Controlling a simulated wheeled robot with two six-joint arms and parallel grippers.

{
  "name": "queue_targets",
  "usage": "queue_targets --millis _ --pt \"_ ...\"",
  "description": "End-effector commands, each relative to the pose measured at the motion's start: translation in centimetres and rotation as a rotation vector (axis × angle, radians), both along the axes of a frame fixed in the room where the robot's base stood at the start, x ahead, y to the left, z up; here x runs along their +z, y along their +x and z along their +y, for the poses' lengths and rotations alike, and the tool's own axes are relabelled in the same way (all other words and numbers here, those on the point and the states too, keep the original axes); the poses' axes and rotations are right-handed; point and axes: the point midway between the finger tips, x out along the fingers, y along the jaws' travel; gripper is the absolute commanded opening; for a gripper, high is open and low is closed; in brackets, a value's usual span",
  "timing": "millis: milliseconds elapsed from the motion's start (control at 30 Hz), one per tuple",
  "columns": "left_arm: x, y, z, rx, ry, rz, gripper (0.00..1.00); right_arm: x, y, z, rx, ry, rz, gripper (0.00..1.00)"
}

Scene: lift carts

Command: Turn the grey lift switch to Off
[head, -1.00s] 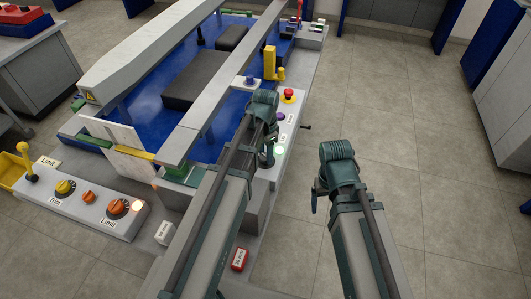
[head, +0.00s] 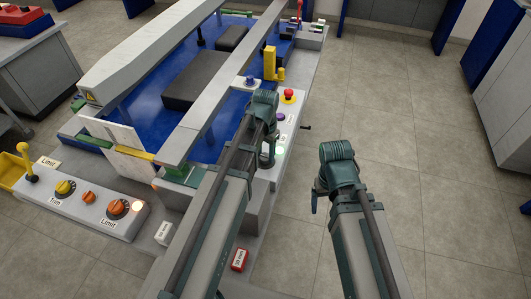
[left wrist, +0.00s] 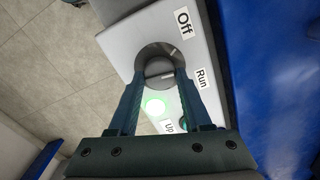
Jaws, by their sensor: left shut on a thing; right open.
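The grey lift switch (left wrist: 157,68) is a round knob on a dark round base, set in a light grey panel (left wrist: 120,40). My left gripper (left wrist: 158,78) is shut on the knob, a finger at each side. In the head view my left gripper (head: 267,160) is over the side panel and hides the switch. My right gripper (head: 318,198) hangs over the floor, open and empty.
A lit green lamp (left wrist: 155,105) and a green button (left wrist: 183,122) by an "Up" label lie near the switch. A red mushroom button (head: 289,93) stands farther along the panel. A control box (head: 85,205) with knobs is at left. The floor at right is clear.

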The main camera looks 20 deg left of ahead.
Motion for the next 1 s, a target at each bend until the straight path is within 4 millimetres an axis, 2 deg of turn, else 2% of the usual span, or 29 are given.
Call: queue_targets --millis 500,1000 --pt "-0.01 0.00 0.08 0.449 0.000 0.000 0.00 -0.01 0.00 0.00 0.000 0.000 0.000 0.84" --pt "-0.01 -0.01 0.10 0.654 0.000 0.000 0.00 -0.01 0.00 0.00 0.000 0.000 0.000 0.84"
